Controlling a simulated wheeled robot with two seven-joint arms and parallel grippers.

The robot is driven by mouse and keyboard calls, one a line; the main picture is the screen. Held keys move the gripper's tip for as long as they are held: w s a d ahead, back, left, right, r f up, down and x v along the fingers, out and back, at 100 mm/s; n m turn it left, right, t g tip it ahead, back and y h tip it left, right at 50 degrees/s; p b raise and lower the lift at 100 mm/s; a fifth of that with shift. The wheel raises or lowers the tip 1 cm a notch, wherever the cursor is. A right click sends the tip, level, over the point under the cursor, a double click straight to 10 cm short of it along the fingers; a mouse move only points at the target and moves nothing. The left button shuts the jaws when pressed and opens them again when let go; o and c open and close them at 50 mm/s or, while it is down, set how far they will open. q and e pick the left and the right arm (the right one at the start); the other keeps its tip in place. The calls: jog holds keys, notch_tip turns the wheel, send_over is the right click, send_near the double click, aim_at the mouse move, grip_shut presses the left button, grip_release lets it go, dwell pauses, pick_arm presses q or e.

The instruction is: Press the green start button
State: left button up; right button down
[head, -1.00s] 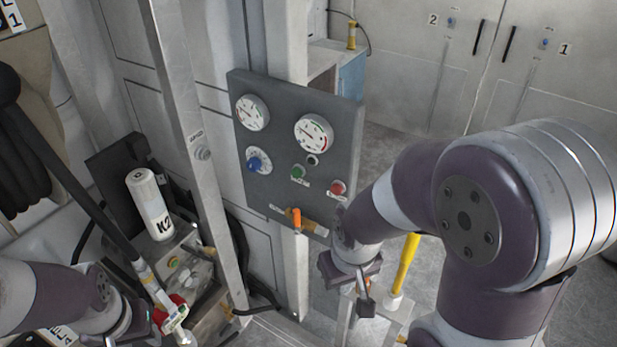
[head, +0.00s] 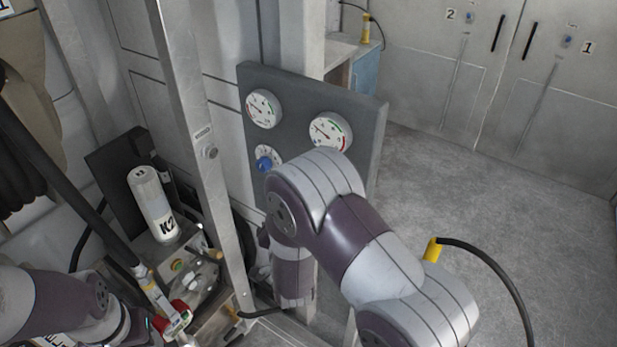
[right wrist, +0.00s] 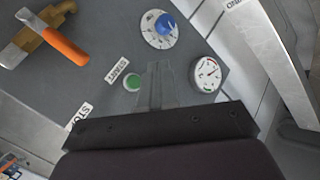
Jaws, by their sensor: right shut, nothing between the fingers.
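The green start button (right wrist: 132,83) is on the grey control panel (head: 357,95), beside a START label (right wrist: 117,70) in the right wrist view. My right gripper (right wrist: 157,68) is shut and empty. Its fingertips appear just to the right of the button in that view; I cannot tell how far off the panel they are, and I see no clear contact. In the head view my right arm hides the button and the right gripper. My left gripper (head: 138,328) is low at the left edge, partly hidden, near a hose nozzle; its jaws are unclear.
Near the button are a blue knob (right wrist: 166,24), a gauge (right wrist: 206,73), a STOP label (right wrist: 78,116) and an orange-handled valve (right wrist: 62,44). A metal post (head: 200,150) stands left of the panel. A white K2 bottle (head: 152,204) stands at left. Open floor (head: 450,200) lies right.

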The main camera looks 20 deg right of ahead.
jog(key=w+d, duration=0.5)
jog(key=d, duration=0.2)
jog(key=shift+w, duration=0.4)
jog(key=shift+f, duration=0.1)
jog(key=shift+d, duration=0.1)
dwell(1.7)
jog(key=shift+w+d+b, duration=0.25)
jog(key=shift+d+b, duration=0.05)
jog(key=shift+b, duration=0.05)
